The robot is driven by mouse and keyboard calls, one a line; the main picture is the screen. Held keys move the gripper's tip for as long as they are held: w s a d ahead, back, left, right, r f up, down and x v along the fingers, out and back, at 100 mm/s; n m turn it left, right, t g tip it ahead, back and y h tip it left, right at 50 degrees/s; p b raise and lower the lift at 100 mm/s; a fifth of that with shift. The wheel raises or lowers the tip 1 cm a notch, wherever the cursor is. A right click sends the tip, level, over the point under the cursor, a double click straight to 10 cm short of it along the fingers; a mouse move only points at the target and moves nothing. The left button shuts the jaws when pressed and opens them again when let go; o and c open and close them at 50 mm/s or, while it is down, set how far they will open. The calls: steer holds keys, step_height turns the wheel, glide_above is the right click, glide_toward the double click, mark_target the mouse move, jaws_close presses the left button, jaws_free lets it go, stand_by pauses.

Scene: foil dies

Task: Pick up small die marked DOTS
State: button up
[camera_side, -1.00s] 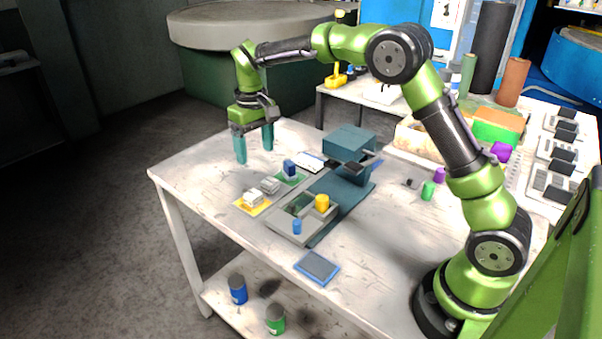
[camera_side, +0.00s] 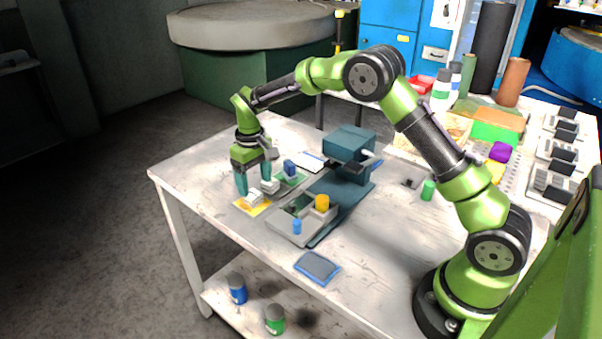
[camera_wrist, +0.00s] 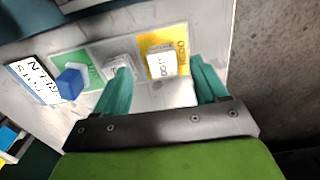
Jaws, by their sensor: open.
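A small pale die (camera_wrist: 162,66) with dark lettering lies on the yellow card (camera_wrist: 177,43); its letters look like DOTS but are too small to be sure. The die also shows in the side view (camera_side: 255,198). A second small grey die (camera_wrist: 118,66) sits by the green card (camera_wrist: 75,60), and a blue-handled piece (camera_wrist: 69,82) stands on that card. My gripper (camera_wrist: 160,69) is open and low over the dies. In the wrist view the lettered die appears between the fingertips, and the left finger partly covers the grey die. Contact cannot be told.
A grey tray (camera_side: 279,229) with a yellow and a blue cylinder stands close by. A teal press (camera_side: 349,142) is behind it. A white printed card (camera_wrist: 33,82) lies beyond the green card. A blue pad (camera_side: 317,267) lies at the table's front.

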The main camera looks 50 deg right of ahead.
mark_target(253, 193)
steer(key=f, duration=0.2)
steer(key=w+f, duration=0.1)
steer(key=shift+f, duration=1)
steer(key=shift+c, duration=0.4)
